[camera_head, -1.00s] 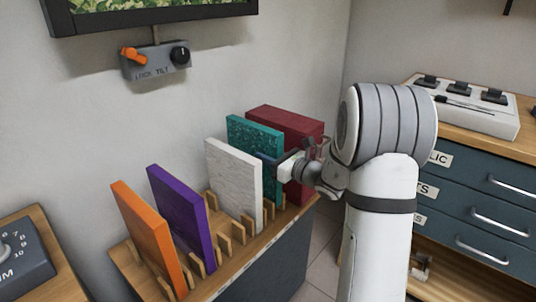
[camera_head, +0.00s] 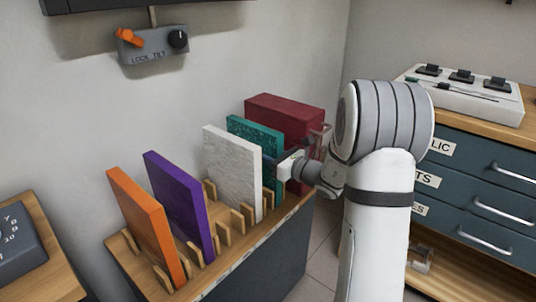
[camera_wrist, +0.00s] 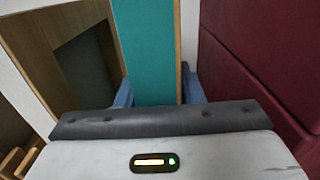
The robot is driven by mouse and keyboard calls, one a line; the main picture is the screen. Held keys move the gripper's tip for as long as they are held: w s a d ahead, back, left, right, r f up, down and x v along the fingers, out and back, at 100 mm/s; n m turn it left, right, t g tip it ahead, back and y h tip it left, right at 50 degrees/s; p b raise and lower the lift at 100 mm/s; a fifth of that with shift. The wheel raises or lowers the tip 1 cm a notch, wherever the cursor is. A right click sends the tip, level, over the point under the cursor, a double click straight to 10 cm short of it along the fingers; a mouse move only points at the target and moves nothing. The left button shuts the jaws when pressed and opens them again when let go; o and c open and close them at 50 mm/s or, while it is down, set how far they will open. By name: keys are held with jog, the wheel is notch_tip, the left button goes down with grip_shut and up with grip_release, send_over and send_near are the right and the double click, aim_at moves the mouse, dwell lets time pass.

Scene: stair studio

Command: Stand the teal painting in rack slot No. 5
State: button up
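The teal painting (camera_head: 262,135) is upright in the rack (camera_head: 240,232), between the white painting and the dark red block. My gripper (camera_head: 283,163) is shut on its near edge. In the wrist view the teal edge (camera_wrist: 150,50) runs between the two blue fingers of my gripper (camera_wrist: 157,92), which lie against it on both sides. The painting's lower part is mostly hidden by the white painting and my gripper, so I cannot tell whether it touches the rack floor. No slot numbers are legible.
The white painting (camera_head: 232,170), purple painting (camera_head: 178,205) and orange painting (camera_head: 147,225) stand in the rack to the left. The dark red block (camera_head: 285,115) is close on the right. Empty slots show between purple and white. A drawer cabinet (camera_head: 480,180) stands at right.

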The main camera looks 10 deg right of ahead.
jog(key=o, duration=0.3)
jog(key=shift+o, duration=0.2)
